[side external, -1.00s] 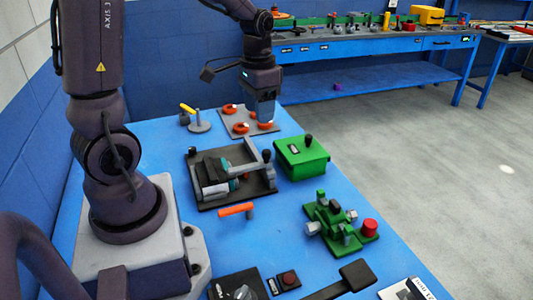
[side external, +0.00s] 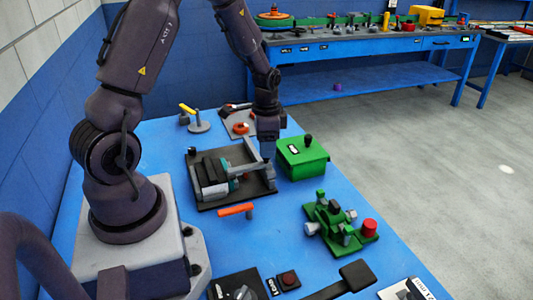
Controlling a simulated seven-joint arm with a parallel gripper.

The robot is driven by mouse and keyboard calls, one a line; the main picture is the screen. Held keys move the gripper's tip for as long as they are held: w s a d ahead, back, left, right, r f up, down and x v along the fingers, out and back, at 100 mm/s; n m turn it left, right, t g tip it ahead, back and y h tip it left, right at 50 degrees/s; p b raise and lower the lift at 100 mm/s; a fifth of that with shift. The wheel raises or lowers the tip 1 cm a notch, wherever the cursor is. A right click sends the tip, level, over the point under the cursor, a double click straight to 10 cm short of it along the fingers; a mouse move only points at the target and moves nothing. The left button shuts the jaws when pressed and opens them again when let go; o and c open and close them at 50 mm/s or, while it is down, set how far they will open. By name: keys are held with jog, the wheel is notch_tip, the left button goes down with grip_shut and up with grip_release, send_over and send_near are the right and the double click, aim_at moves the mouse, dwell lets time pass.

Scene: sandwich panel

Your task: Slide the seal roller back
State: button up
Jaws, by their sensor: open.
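The roller unit, which I take to be the seal roller, is a dark block with grey and teal parts (side external: 212,177). It sits at the left of a black base plate (side external: 240,192) in the middle of the blue table. A grey bar (side external: 238,171) runs from it toward the plate's right side. My gripper (side external: 267,154) points down at the right end of this bar, where a black knob stood in view before. The gripper hides the knob. It is open, and I cannot tell whether its fingers are around the knob or just above it.
A green box with a black knob (side external: 302,160) stands close to the right of my gripper. An orange-handled piece (side external: 236,210) and a green fixture (side external: 340,222) lie in front. Bare blue table (side external: 285,215) shows between.

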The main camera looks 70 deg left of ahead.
jog(key=shift+f, duration=1.6)
grip_shut()
jog(key=a, duration=1.7)
jog(key=shift+a+r, duration=0.1)
jog(key=shift+a, duration=0.25)
jog(key=shift+s+a, duration=0.1)
jog(key=shift+c, duration=1.3)
grip_release()
jog(key=shift+o, duration=1.3)
